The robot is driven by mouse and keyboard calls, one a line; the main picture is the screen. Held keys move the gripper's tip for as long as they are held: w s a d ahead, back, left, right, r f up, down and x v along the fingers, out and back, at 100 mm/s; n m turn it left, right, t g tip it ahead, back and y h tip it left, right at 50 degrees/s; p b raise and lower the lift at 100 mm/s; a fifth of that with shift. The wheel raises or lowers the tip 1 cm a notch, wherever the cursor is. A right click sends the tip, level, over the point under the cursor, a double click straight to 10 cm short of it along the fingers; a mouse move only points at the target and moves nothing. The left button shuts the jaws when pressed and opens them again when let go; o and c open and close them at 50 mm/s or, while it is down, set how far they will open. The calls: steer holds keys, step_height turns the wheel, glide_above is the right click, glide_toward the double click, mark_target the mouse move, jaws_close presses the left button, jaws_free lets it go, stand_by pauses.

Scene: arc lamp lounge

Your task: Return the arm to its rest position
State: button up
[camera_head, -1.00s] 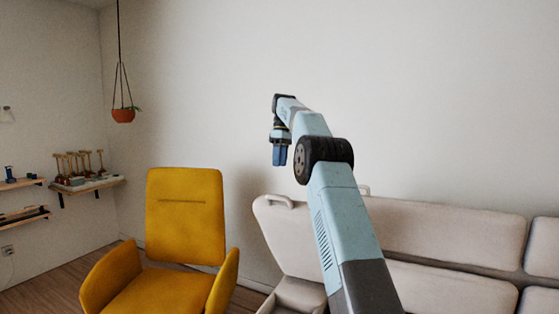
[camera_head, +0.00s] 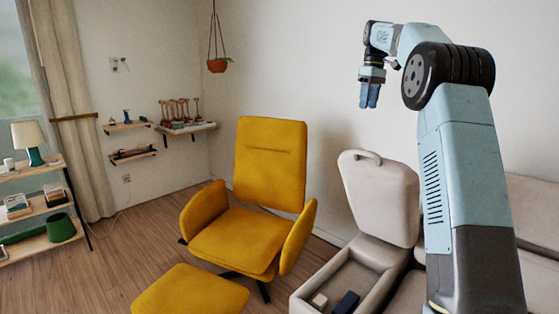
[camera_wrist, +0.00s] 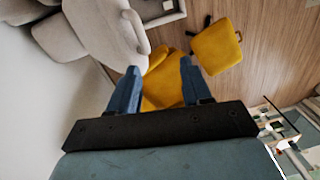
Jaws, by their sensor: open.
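My gripper (camera_head: 370,95) is in the upper right of the head view, at the end of my raised, bent arm. Its blue fingers point down in front of the pale wall, above the open console lid. In the wrist view my gripper (camera_wrist: 155,85) shows two blue fingers set wide apart with nothing between them. It is open and empty. The yellow armchair (camera_wrist: 160,75) shows beyond the fingers, apart from them.
The yellow armchair (camera_head: 268,165) and its footstool (camera_head: 190,293) stand on the wood floor. The cream sofa's console (camera_head: 325,285) has its lid (camera_head: 380,195) up and holds small items. A planter (camera_head: 217,65) hangs by the wall. A shelf unit (camera_head: 35,205) stands left.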

steer(key=s+a+r+m+t, duration=0.1)
steer(key=s+a+m+t, duration=0.15)
steer(key=s, duration=0.95)
steer(key=s+a+r+m+t, duration=0.15)
steer(key=s+a, duration=0.25)
steer(key=s, duration=0.8)
steer(key=s+f+m, duration=0.1)
steer(key=s+f, duration=0.4)
steer(key=s, duration=0.3)
steer(key=s+f+m+t, duration=0.1)
steer(key=s+f, duration=0.4)
steer(key=s, duration=0.3)
steer(key=s+f+m+t, duration=0.1)
steer(key=s+f, duration=0.5)
steer(key=s, duration=0.2)
steer(key=shift+s+a+m+h, duration=0.3)
steer(key=shift+a+m+h, duration=0.05)
steer(key=shift+m+h, duration=0.05)
